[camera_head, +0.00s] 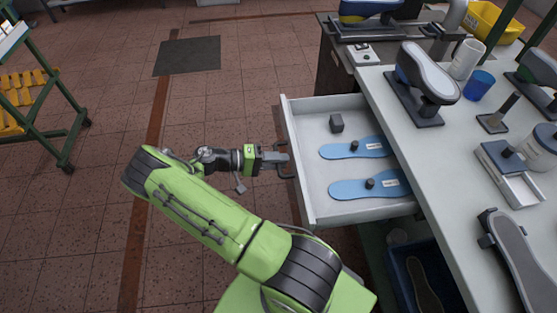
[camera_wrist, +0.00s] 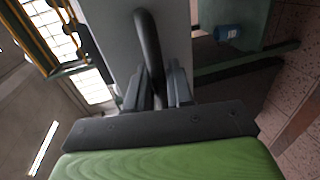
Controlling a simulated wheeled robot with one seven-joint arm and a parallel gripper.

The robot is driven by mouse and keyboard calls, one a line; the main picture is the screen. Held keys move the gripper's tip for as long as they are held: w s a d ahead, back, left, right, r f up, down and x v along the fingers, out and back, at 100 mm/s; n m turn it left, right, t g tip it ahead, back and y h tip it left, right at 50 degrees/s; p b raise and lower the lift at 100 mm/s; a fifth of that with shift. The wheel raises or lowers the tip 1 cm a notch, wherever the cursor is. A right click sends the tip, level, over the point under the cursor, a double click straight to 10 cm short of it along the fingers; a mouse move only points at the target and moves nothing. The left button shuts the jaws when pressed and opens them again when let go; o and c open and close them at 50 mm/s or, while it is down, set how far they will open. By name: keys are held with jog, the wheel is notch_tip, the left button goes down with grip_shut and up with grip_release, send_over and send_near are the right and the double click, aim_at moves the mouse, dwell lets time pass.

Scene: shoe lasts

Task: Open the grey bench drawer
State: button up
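The grey bench drawer (camera_head: 307,207) is pulled well out from under the bench top, to the left. Two blue sole-shaped pieces (camera_head: 358,148) (camera_head: 362,188) and a small dark block (camera_head: 336,123) lie inside it. The dark bar handle (camera_head: 287,176) is on its front. My gripper (camera_head: 279,158) is at this handle, outside the drawer front. In the wrist view the handle (camera_wrist: 149,45) runs down between my two fingers (camera_wrist: 158,88), which look closed on it. The fingertips' contact is partly hidden.
The bench top (camera_head: 405,135) to the right carries several shoe lasts and stands, a blue cup (camera_head: 479,85) and a yellow bin (camera_head: 493,22). A dark blue crate (camera_head: 400,265) stands below the drawer. A green rack (camera_head: 45,100) is at far left; the floor between is open.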

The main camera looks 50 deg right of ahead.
jog(key=shift+o, duration=1)
jog(key=p+v, duration=0.1)
jog(key=v, duration=1.4)
jog(key=shift+w+a+p, duration=0.2)
jog(key=shift+w+p, duration=0.05)
jog(key=shift+p, duration=0.05)
jog(key=shift+r, duration=0.15)
